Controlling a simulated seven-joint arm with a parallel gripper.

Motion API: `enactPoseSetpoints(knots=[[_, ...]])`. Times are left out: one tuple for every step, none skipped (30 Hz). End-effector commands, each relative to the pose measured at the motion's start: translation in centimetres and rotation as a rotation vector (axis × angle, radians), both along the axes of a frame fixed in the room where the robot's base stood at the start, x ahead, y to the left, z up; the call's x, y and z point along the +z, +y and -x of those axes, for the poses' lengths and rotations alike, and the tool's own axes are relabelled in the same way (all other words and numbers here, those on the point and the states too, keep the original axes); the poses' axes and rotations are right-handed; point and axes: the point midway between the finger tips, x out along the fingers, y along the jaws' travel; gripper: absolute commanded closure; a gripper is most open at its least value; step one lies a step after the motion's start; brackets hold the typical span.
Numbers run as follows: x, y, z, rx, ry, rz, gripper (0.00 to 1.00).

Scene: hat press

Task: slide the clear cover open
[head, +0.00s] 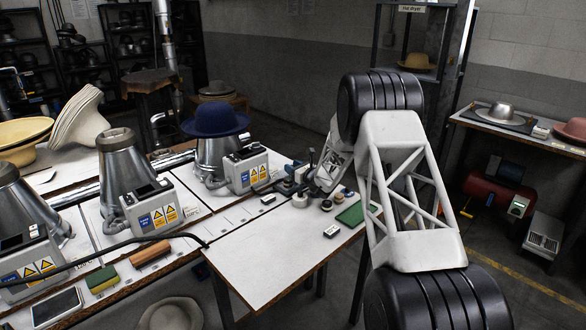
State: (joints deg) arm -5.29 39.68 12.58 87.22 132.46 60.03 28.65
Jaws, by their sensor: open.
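I cannot make out the clear cover for certain at this size. A press with a blue hat (216,118) on top stands behind the table, with a grey control box (246,168) bearing yellow and blue warning labels at its front. My gripper (289,184) is small in the head view, at the far end of my arm, just right of this control box and low over the table. It is open. Its fingers are dark and hard to tell from the small items around them, and I cannot tell whether they touch anything.
The front of the white table (255,265) is clear. A second press (128,180) stands to the left. A black cable (120,244) crosses the left side.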

Motion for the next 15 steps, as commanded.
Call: enactPoseSetpoints(knots=[[0.00, 0.00, 0.00, 0.000, 0.000, 0.000, 0.60], [0.00, -0.01, 0.01, 0.000, 0.000, 0.000, 0.65], [0.00, -0.01, 0.01, 0.000, 0.000, 0.000, 0.71], [0.00, -0.01, 0.01, 0.000, 0.000, 0.000, 0.76], [0.01, -0.01, 0.01, 0.000, 0.000, 0.000, 0.80], [0.00, 0.00, 0.01, 0.000, 0.000, 0.000, 0.87], [0.01, 0.00, 0.01, 0.000, 0.000, 0.000, 0.91], [0.00, 0.00, 0.01, 0.000, 0.000, 0.000, 0.96], [0.00, 0.00, 0.01, 0.000, 0.000, 0.000, 1.00], [0.01, 0.00, 0.01, 0.000, 0.000, 0.000, 1.00], [0.01, 0.01, 0.02, 0.000, 0.000, 0.000, 1.00], [0.01, 0.01, 0.02, 0.000, 0.000, 0.000, 1.00], [0.01, 0.01, 0.02, 0.000, 0.000, 0.000, 1.00], [0.00, 0.01, 0.03, 0.000, 0.000, 0.000, 1.00], [0.00, -0.01, 0.02, 0.000, 0.000, 0.000, 1.00]])
